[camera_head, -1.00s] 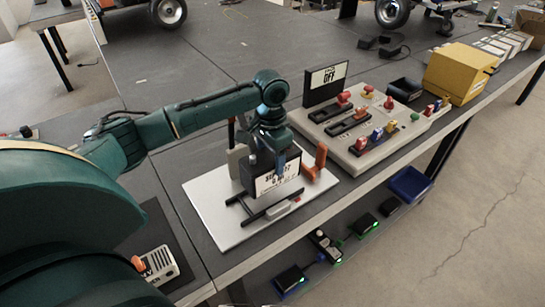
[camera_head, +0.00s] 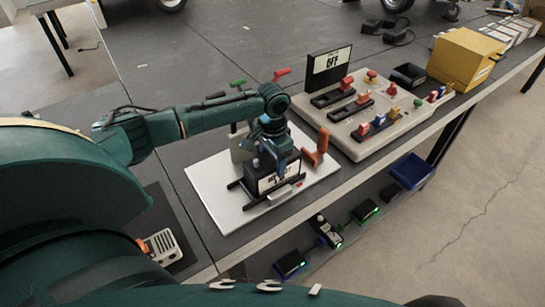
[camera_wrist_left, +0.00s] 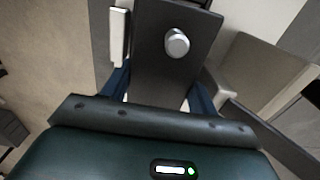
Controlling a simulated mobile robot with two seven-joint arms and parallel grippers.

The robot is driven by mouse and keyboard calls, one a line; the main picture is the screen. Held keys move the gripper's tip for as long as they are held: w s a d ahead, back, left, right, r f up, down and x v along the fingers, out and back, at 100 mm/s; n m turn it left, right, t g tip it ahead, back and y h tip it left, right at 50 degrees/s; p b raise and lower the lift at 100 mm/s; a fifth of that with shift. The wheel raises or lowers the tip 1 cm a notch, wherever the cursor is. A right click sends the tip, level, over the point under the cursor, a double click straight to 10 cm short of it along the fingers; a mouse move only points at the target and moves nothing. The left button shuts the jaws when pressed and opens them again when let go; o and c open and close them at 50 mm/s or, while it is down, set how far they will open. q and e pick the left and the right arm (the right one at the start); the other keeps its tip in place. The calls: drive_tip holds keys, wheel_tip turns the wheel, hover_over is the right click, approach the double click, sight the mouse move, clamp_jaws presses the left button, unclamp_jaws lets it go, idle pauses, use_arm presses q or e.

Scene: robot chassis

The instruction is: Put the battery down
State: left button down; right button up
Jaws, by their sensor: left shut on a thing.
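The battery (camera_head: 268,184) is a dark box with a white label on its front. My left gripper (camera_head: 276,164) is shut on it from above, over the white plate (camera_head: 214,198). The battery sits low between the black rails on the plate; I cannot tell whether its underside touches them. In the left wrist view the battery's dark top (camera_wrist_left: 160,75) with a silver knob lies between the blue fingers (camera_wrist_left: 160,92). My right gripper is not in view.
An orange handle (camera_head: 316,146) stands just right of the battery. A control panel (camera_head: 352,145) with red, blue and yellow switches and an OFF sign (camera_head: 330,63) lies farther right. A yellow box (camera_head: 464,58) stands beyond. A blue bin (camera_head: 411,171) is below the bench edge.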

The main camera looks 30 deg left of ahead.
use_arm(q)
drive_tip(key=c, duration=0.9)
unclamp_jaws()
drive_tip(key=shift+f, duration=0.1)
drive_tip(key=shift+o, duration=1)
drive_tip(key=shift+s, duration=0.1)
wheel_tip(320, 180, up, 12)
drive_tip(key=shift+r+b, duration=0.2)
drive_tip(key=shift+b, duration=0.1)
